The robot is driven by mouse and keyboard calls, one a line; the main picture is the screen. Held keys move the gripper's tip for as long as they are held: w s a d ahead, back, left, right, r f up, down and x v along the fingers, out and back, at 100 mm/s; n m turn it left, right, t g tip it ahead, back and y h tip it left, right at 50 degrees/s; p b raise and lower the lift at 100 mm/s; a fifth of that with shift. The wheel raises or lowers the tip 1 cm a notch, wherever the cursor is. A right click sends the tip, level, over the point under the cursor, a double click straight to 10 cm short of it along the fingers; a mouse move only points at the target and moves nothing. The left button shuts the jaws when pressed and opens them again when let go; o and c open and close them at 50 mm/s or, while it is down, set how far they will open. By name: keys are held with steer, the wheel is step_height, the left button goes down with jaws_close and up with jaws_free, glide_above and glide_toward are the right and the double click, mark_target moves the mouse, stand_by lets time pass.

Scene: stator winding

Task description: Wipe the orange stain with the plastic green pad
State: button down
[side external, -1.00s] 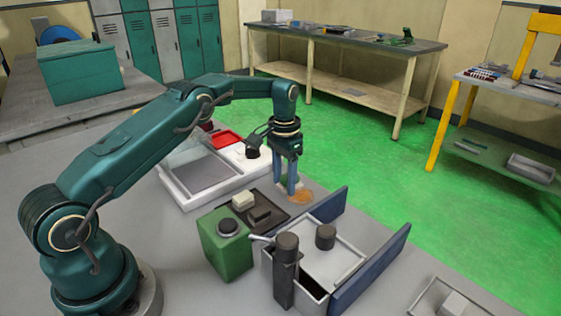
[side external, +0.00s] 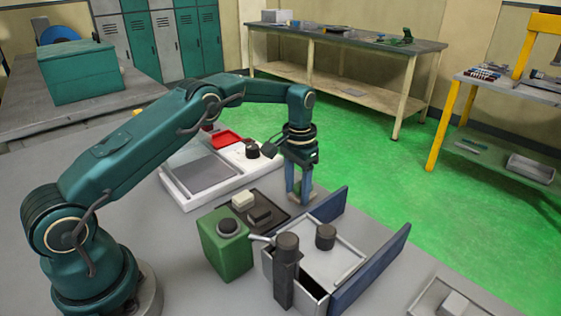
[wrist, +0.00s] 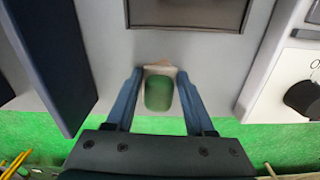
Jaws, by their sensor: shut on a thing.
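My gripper (side external: 301,196) is lowered at the table surface, its blue fingers pointing down. It is shut on the green pad (wrist: 158,94), which shows between the fingers in the wrist view. In the side view the fingers hide most of the pad. The orange stain is not clearly visible now; the fingers and pad cover its spot in the side view. A small pale pinkish-beige patch (wrist: 160,67) shows just past the pad's edge in the wrist view. I cannot tell whether it is stain or part of the pad.
An open box with blue panels (side external: 369,268) stands close to the right of the gripper. A dark tray (side external: 274,225) with a cream block (side external: 243,201) and a dark block lies to the left. A green box (side external: 226,245) is nearer. A white knobbed unit (side external: 212,197) is behind.

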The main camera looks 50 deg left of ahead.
mark_target(281, 191)
steer(key=shift+s+d, duration=0.1)
steer(key=shift+d, duration=1.35)
steer(key=shift+s+r, duration=0.1)
steer(key=shift+s, duration=0.25)
steer(key=shift+a, duration=3.8)
steer(key=shift+d, duration=1.95)
steer(key=shift+d+f, duration=0.2)
steer(key=shift+d, duration=1.65)
steer(key=shift+r, duration=3.05)
steer(key=shift+r, duration=0.15)
